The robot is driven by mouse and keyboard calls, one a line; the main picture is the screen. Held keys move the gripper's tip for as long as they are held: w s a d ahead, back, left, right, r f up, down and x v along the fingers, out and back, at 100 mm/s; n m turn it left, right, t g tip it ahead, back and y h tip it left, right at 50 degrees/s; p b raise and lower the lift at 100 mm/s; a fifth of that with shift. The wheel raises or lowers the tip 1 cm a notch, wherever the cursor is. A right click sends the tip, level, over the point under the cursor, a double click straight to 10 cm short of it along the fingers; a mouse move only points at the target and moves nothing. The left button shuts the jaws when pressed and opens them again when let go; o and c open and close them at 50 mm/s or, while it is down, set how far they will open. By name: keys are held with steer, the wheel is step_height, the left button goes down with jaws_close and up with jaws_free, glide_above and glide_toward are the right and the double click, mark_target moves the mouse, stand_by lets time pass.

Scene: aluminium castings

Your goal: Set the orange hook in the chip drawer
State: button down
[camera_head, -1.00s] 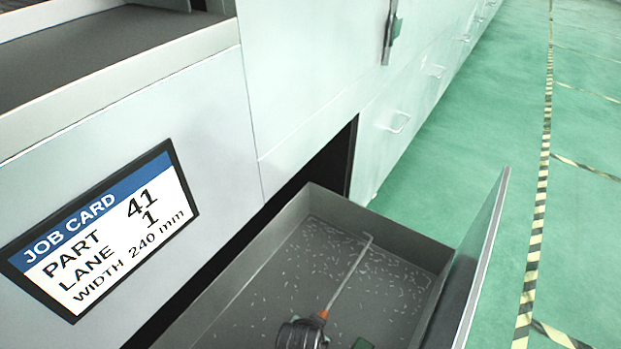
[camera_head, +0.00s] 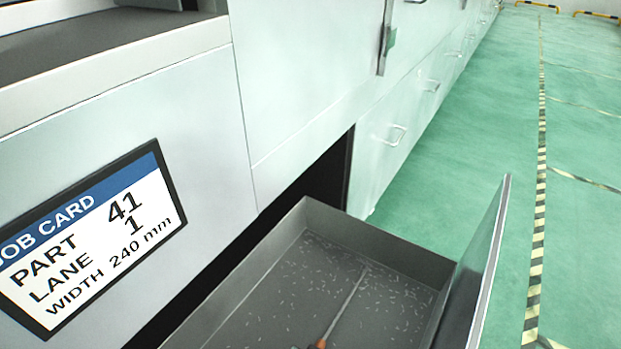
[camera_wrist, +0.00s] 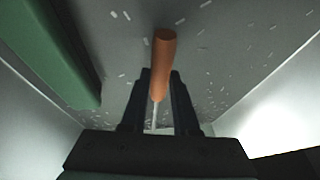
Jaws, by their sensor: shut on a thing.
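The orange hook has an orange handle (camera_wrist: 164,60) and a long thin grey rod (camera_head: 345,302). In the head view its rod lies over the floor of the open chip drawer (camera_head: 375,238), and its handle is at the bottom edge. I cannot tell whether the hook touches the drawer floor. My gripper (camera_wrist: 161,78) is shut on the orange handle, with a dark finger on each side, inside the drawer space. In the head view my gripper is almost wholly below the picture edge.
Pale metal chips lie scattered on the drawer floor. A green object (camera_wrist: 45,45) is close on the left in the wrist view. The drawer front (camera_head: 478,265) stands at the right. A job card (camera_head: 95,235) is on the cabinet. Green floor is clear at the right.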

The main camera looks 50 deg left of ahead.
steer(key=shift+f, duration=0.25)
steer(key=c, duration=0.7)
jaws_free()
steer(key=shift+o, duration=0.2)
steer(key=shift+r, duration=0.1)
